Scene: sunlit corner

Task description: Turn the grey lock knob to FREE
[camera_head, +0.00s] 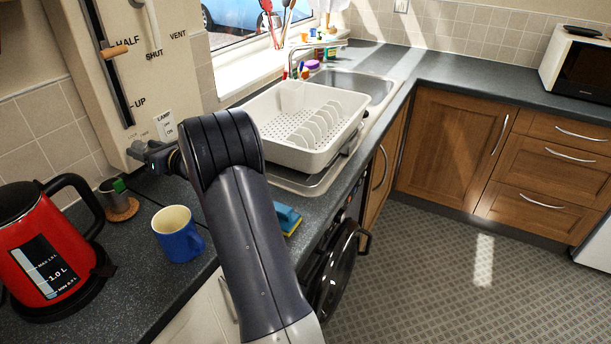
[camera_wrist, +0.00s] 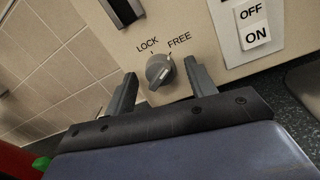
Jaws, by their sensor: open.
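The grey lock knob (camera_wrist: 158,70) is on a cream panel in the wrist view, below the printed words LOCK and FREE. A pale line on its ridge slants from lower left to upper right, its upper end towards the FREE side; I cannot tell which end is the pointer. My gripper (camera_wrist: 160,73) is open, one finger on each side of the knob, with visible gaps. I cannot tell how deep the fingers reach around it. In the head view my gripper (camera_head: 150,156) is at the panel's lower edge, and the knob is hard to make out there.
A white OFF/ON lamp switch (camera_wrist: 251,24) is right of the knob. A slider with an orange handle (camera_head: 114,50) is higher on the panel.

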